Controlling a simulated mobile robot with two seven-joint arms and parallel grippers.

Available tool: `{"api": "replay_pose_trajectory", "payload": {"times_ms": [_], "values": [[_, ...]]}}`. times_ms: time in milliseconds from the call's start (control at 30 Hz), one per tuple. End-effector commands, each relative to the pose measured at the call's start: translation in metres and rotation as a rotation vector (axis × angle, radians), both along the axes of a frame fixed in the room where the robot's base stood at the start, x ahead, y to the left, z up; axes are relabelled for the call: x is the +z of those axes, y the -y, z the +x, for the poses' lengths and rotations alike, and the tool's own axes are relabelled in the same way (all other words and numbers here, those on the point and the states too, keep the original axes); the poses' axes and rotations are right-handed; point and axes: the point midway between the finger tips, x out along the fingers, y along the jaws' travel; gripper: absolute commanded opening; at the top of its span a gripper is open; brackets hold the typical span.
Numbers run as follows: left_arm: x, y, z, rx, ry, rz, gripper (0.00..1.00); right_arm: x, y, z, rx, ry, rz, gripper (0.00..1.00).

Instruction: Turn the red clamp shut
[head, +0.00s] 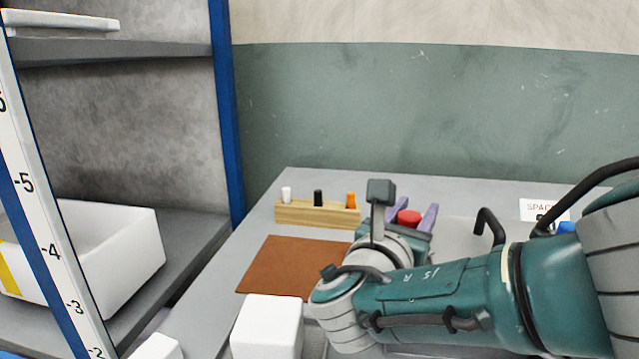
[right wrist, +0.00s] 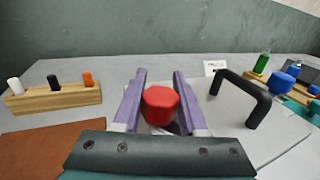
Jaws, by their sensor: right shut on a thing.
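The red clamp (head: 408,217) is a faceted red knob on the grey table, beyond my right forearm in the head view. In the right wrist view the red clamp (right wrist: 160,104) sits in the middle, between two purple fingers. My right gripper (right wrist: 160,84) is shut on it, with one finger on each side. In the head view my right gripper (head: 414,212) is partly hidden by its own wrist, and so is the base of the clamp. My left gripper is not in view.
A black handle (right wrist: 242,94) stands close to the right of the clamp. A wooden rack (head: 318,214) with white, black and orange pegs and a brown mat (head: 275,268) lie left. A blue knob (right wrist: 285,80) is farther right. Blue-posted shelving (head: 224,110) stands left.

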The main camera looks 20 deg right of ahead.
Motion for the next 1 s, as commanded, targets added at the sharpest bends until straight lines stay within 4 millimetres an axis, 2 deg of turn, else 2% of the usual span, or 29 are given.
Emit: {"api": "replay_pose_trajectory", "payload": {"times_ms": [133, 600, 633, 867, 1000], "values": [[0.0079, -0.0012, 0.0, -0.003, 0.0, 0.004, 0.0, 0.001, 0.0005, 0.0003, 0.034, -0.001, -0.001, 0.0], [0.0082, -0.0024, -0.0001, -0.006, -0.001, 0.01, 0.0, -0.0009, 0.0, 0.001, 0.049, 0.0, -0.001, 0.0], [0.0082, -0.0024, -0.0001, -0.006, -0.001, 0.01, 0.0, -0.001, 0.0, 0.001, 0.049, 0.0, -0.001, 0.45], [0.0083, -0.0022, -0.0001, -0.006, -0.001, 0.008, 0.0, -0.0005, -0.0004, 0.0011, 0.049, 0.0, -0.001, 0.71], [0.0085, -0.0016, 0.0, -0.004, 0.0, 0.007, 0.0, -0.0003, -0.0006, 0.0012, 0.049, 0.001, -0.001, 0.72]]}}
